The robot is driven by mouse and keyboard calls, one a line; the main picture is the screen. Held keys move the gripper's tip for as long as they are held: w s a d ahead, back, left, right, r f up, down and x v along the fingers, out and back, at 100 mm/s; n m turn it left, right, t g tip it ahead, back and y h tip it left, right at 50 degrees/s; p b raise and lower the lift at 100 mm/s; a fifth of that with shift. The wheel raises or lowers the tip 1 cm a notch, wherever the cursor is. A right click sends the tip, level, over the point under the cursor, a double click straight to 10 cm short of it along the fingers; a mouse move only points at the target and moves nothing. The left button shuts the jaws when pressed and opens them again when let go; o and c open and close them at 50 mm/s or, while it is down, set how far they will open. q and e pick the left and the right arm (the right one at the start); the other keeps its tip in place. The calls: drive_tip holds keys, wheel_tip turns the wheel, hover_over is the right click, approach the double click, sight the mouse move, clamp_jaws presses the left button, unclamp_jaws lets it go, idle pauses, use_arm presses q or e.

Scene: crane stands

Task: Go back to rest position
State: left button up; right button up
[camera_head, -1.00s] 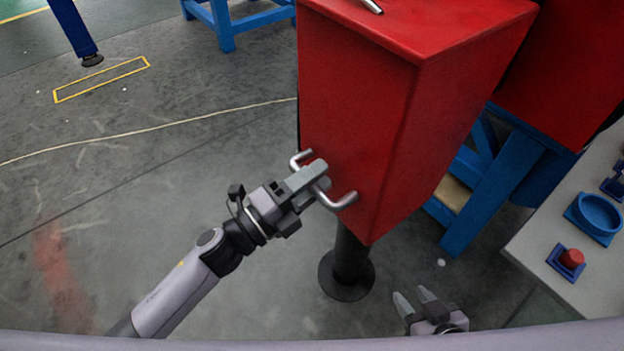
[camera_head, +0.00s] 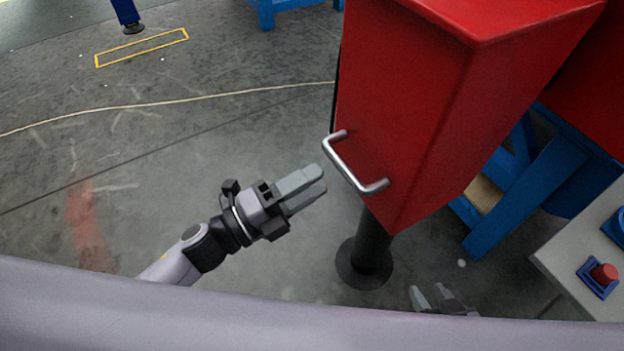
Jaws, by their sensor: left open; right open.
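My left gripper (camera_head: 308,188) is in the middle of the view, in free air. It is open and empty, just left of a silver bar handle (camera_head: 347,166) and apart from it. The handle is on the near face of a red cabinet (camera_head: 408,110), whose door looks closed. My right gripper (camera_head: 432,297) shows only its fingertips at the bottom edge. It is open and empty, low and to the right of the cabinet's stand; the rest of it is hidden.
The cabinet stands on a black post with a round base (camera_head: 364,264). Blue supports (camera_head: 520,190) and a grey table (camera_head: 575,258) with a red button (camera_head: 603,273) are at the right. The floor at the left (camera_head: 150,190) is clear.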

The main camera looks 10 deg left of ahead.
use_arm(q)
drive_tip(key=s+a+f+n+y+p, duration=0.2)
drive_tip(key=s+a+f+n+y, duration=0.1)
drive_tip(key=n, duration=0.6)
drive_tip(key=s+a+f+n+g+y+p, duration=0.1)
drive_tip(key=s+a+f+n+y+p, duration=0.1)
drive_tip(key=s+a+f+n+y, duration=0.2)
drive_tip(key=s+a+f+n+y+p, duration=0.2)
drive_tip(key=s+a+f+n+y, duration=0.2)
drive_tip(key=n, duration=0.9)
drive_tip(key=a+f+y, duration=0.1)
drive_tip(key=a+y, duration=0.2)
drive_tip(key=a, duration=0.1)
drive_tip(key=shift+a+f+n, duration=0.3)
drive_tip(key=shift+a, duration=0.1)
